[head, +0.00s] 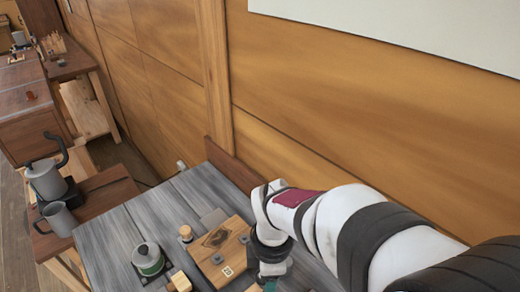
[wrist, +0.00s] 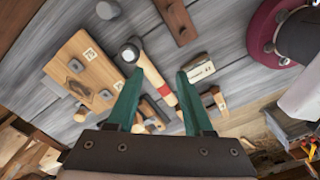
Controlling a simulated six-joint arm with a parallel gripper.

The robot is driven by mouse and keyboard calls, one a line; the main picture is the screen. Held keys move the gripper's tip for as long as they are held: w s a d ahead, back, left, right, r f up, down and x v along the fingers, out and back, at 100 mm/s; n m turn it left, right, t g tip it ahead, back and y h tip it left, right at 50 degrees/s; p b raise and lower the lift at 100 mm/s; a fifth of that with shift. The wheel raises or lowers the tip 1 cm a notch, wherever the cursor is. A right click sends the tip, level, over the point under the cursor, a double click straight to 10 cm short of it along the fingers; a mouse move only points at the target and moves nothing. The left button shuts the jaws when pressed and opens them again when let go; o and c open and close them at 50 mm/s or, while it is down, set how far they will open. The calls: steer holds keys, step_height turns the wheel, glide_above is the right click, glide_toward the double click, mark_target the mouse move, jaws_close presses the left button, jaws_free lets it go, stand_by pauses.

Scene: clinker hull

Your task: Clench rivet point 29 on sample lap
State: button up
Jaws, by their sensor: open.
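A pale wooden board with small white labels, apparently the sample lap, lies on the grey plank bench in the head view (head: 236,243) and at upper left in the wrist view (wrist: 72,88). The label numbers are too small to read, so I cannot pick out point 29. My gripper (wrist: 159,72) has two green fingers, spread apart with nothing clasped. A hammer (wrist: 150,72) with a round metal head, pale handle and red band shows between and beyond the fingers; I cannot tell its distance from them. In the head view my arm hides most of the gripper.
A bench block with a metal fitting (wrist: 201,68) and a dark wooden piece (wrist: 176,20) lie near the hammer. A maroon round base (wrist: 268,30) stands upper right. In the head view, a green-banded tin (head: 148,260) stands left of the board; a kettle (head: 45,180) sits on a side table.

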mark_target(251, 291)
steer(key=w+a+f+n, duration=0.1)
steer(key=n, duration=0.1)
steer(key=w+a+f+n, duration=0.1)
steer(key=f+n, duration=0.1)
steer(key=n, duration=0.1)
steer(key=a+f+n, duration=0.1)
steer(key=a+n, duration=0.1)
steer(key=shift+w+f+n, duration=0.2)
steer(key=shift+w+n, duration=0.1)
steer(key=shift+w, duration=0.1)
step_height(251, 291, down, 9)
steer(key=shift+d+r, duration=0.1)
steer(key=shift+r, duration=0.1)
steer(key=shift+c, duration=0.3)
jaws_close()
steer(key=shift+r, duration=0.15)
stand_by(0.8)
steer(key=shift+r, duration=0.45)
